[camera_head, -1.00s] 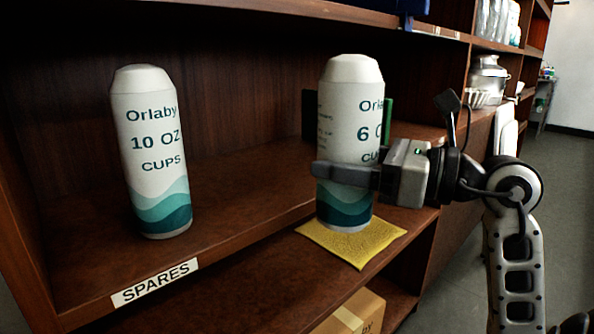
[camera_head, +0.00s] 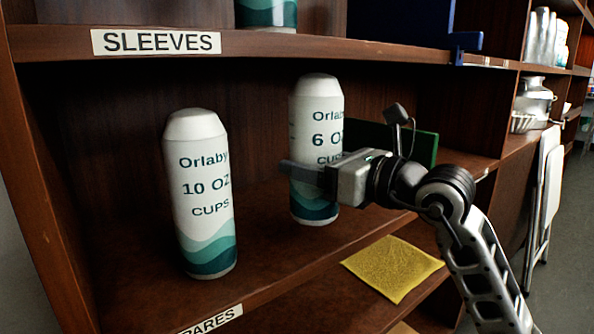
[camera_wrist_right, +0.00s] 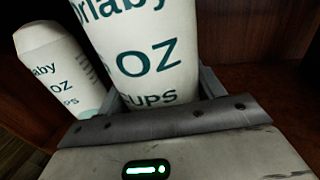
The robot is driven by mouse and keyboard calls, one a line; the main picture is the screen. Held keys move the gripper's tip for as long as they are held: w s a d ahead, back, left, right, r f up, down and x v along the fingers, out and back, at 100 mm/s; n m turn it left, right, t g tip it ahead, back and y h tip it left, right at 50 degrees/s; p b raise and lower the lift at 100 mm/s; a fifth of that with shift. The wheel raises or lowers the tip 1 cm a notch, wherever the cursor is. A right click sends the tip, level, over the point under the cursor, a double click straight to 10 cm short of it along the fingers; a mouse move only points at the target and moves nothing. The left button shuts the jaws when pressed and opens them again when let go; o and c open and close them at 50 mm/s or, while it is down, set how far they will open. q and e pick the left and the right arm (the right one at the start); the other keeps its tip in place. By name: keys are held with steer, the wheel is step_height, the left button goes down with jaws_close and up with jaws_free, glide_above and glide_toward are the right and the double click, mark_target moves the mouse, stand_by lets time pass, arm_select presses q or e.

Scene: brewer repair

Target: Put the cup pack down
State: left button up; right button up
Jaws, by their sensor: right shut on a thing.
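The 6 OZ cup pack (camera_head: 316,110), white with a teal wave at its base, stands upright at the shelf with SPARES on its edge. My right gripper (camera_head: 310,178) is shut on it around its middle, coming from the right. In the right wrist view the pack (camera_wrist_right: 150,50) fills the space between the fingers. Whether its base touches the shelf board I cannot tell. The 10 OZ cup pack (camera_head: 203,205) stands upright to its left on the same shelf, apart from it. My left gripper is not in view.
The shelf board (camera_head: 270,240) has bare room in front of the packs. A yellow cloth (camera_head: 394,268) lies on the lower board at front right. A green panel (camera_head: 424,149) stands behind my gripper. The SLEEVES shelf (camera_head: 300,46) runs above.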

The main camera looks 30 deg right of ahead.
mark_target(296, 157)
steer(key=x, duration=0.3)
steer(key=shift+w+a+r, duration=0.1)
steer(key=shift+r, duration=0.05)
step_height(296, 157, down, 3)
steer(key=shift+f+b, duration=0.15)
steer(key=shift+b, duration=0.4)
steer(key=shift+f, duration=0.35)
steer(key=o, duration=1.2)
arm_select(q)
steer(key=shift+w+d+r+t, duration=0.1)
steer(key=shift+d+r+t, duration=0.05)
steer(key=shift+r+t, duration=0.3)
